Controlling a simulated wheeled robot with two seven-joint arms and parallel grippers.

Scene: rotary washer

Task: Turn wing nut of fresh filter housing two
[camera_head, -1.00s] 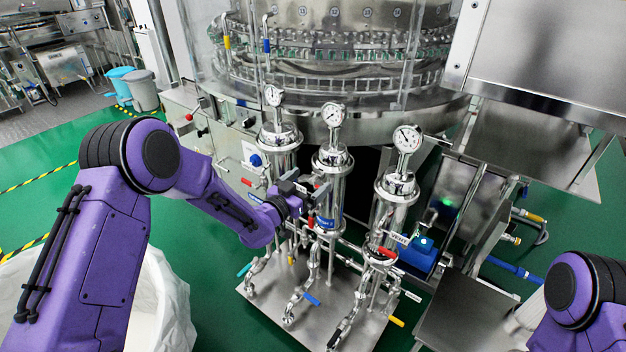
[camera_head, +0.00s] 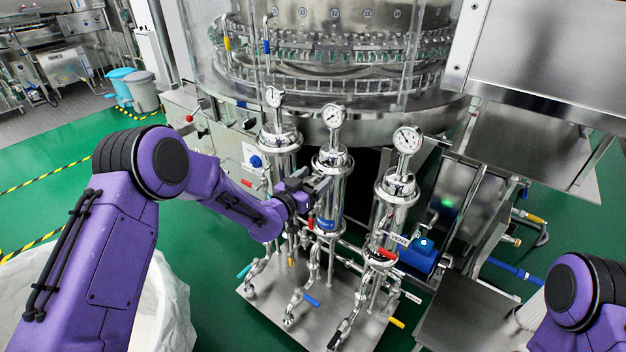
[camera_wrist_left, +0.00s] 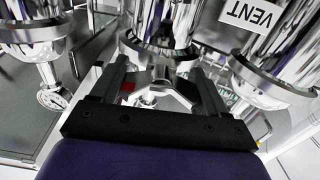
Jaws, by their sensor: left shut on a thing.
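Three shiny steel filter housings with round gauges stand in a row. In the head view the middle housing (camera_head: 331,207) is partly covered by my left gripper (camera_head: 322,186), which reaches it from the left at its upper part. In the left wrist view, which is upside down, my left gripper (camera_wrist_left: 163,92) has one finger on each side of a small metal wing nut (camera_wrist_left: 170,82) by the clamp ring of the housing. The gripper is shut on the wing nut. The nut is hidden in the head view. Of my right arm only a purple part shows at the lower right; its gripper is out of view.
The left housing (camera_head: 281,155) and the right housing (camera_head: 391,208) stand close on either side. Gauges, pipes and coloured valve handles crowd the steel base plate (camera_head: 265,301). The big rotary washer (camera_head: 330,75) is behind. Green floor is open at the left.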

